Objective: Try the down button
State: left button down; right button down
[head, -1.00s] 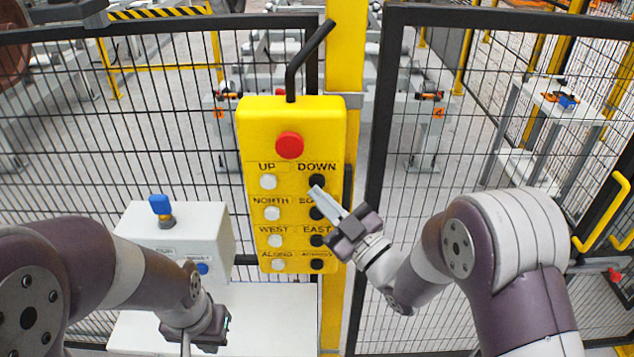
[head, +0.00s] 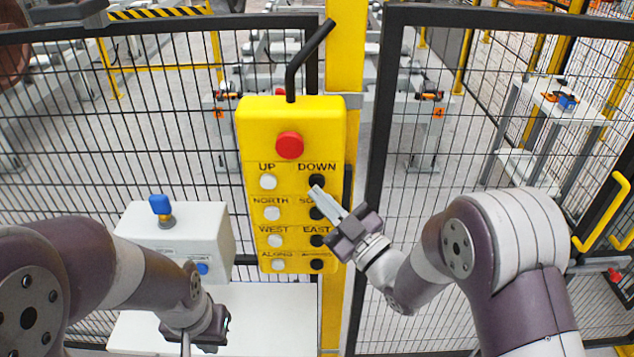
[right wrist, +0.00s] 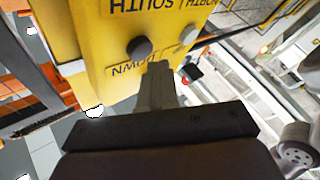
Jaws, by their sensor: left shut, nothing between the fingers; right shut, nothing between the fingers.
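The yellow pendant (head: 290,115) hangs upright at the middle of the head view, with a red button (head: 289,145) and two columns of white and black buttons. The black DOWN button (head: 316,180) is at the top of the right column. It also shows in the right wrist view (right wrist: 138,47), where the label is upside down. My right gripper (head: 315,191) is shut and empty, its tips at the lower edge of the DOWN button. I cannot tell whether they touch. My left gripper (head: 222,343) is shut and empty, low at the left, away from the pendant.
A grey box (head: 190,225) with a blue-topped knob (head: 160,204) stands on a white table (head: 270,310) left of the pendant. A yellow post (head: 345,50) and black mesh fencing (head: 480,15) stand behind. The space right of the pendant is taken by my right arm.

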jog(key=shift+w, duration=0.1)
jog(key=shift+w+b, duration=0.3)
jog(key=shift+w, duration=0.05)
jog(key=shift+w+b, duration=0.3)
jog(key=shift+w, duration=0.05)
dwell(0.6)
dwell(1.2)
jog(key=shift+s, duration=0.8)
